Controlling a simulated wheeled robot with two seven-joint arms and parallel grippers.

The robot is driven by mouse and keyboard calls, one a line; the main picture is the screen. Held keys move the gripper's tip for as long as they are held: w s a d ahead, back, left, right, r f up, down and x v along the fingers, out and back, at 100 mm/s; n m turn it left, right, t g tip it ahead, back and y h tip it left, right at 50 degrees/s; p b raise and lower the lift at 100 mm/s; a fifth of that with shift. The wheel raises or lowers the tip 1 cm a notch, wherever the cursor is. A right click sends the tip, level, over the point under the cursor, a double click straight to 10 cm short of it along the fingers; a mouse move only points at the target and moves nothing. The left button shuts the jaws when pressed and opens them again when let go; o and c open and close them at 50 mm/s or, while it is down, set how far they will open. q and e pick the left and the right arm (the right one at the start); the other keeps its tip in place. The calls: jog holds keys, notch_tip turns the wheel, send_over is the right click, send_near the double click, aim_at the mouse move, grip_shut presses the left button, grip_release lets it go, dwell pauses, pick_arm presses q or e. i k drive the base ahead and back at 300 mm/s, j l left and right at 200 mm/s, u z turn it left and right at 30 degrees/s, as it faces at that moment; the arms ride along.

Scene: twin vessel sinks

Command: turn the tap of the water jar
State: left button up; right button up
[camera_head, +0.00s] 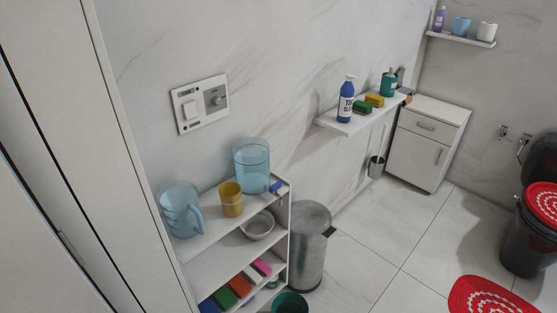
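The water jar (252,165) is a clear light-blue cylinder. It stands at the back right of the top board of a white shelf unit, close to the tiled wall. A small darker blue part (276,187), which looks like its tap, shows low on the jar's right side. Whether the tap is open or shut is too small to tell. Neither of my grippers is in view, and nothing touches the jar from my side.
A blue pitcher (180,209) and a yellow cup (231,199) stand left of the jar on the shelf unit (225,262). A metal bin (309,245) stands right of the unit. White cabinet doors (60,150) fill the left. Tiled floor (385,255) is clear centre right.

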aim_at(273, 189)
jog(key=i+l+u, duration=0.1)
jog(key=l, duration=0.2)
jog(key=i+l, duration=0.2)
jog(key=l, duration=0.15)
jog(key=i+l+u, duration=0.15)
jog(key=l, duration=0.2)
jog(key=i+l, duration=0.1)
jog(key=l, duration=0.2)
jog(key=i+l+u, duration=0.15)
jog(key=l, duration=0.6)
jog(key=k+l+u, duration=0.1)
jog(key=l, duration=0.35)
jog(key=k+l, duration=0.1)
jog(key=l, duration=0.3)
